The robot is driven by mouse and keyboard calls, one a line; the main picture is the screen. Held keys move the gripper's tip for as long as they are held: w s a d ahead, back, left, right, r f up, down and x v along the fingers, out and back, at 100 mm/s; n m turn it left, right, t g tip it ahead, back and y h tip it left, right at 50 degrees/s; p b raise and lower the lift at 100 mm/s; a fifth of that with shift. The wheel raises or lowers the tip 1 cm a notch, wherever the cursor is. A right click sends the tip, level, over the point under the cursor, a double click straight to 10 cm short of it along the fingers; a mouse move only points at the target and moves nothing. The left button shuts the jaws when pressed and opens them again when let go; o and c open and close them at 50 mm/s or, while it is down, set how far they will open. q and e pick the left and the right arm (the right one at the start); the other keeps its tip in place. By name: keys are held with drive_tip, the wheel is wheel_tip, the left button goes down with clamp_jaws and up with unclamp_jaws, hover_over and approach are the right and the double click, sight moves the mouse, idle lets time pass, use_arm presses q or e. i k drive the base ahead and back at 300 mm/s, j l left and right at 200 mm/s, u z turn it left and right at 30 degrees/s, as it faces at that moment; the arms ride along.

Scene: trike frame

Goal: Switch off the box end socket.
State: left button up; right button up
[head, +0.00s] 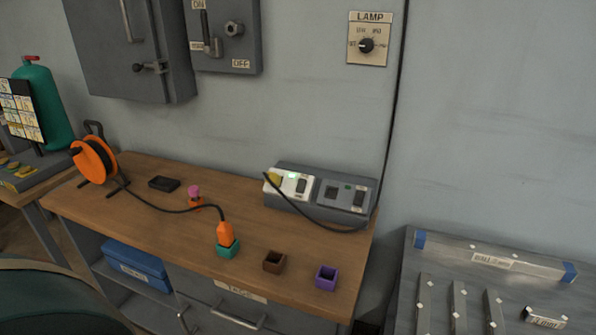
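A grey socket box (290,207) sits at the back right of the wooden bench, against the wall. Its left socket (284,190) has a white face with a yellow plug (272,179) at its left end and a dark rocker switch (302,186). Its right socket (342,194) has a dark grey face, two dark parts and a small greenish mark. I cannot tell from the picture which one is the box end socket, and the switch positions are too small to read. Neither of my grippers is in view.
A black cable loops before the box and up the wall. An orange reel's (94,160) cable runs to an orange connector (224,233) at a teal holder (228,250). Brown (274,262) and purple (327,278) holders stand at the front. A metal table (405,290) stands right.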

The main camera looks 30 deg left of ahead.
sight(300, 188)
drive_tip(key=u, duration=1.05)
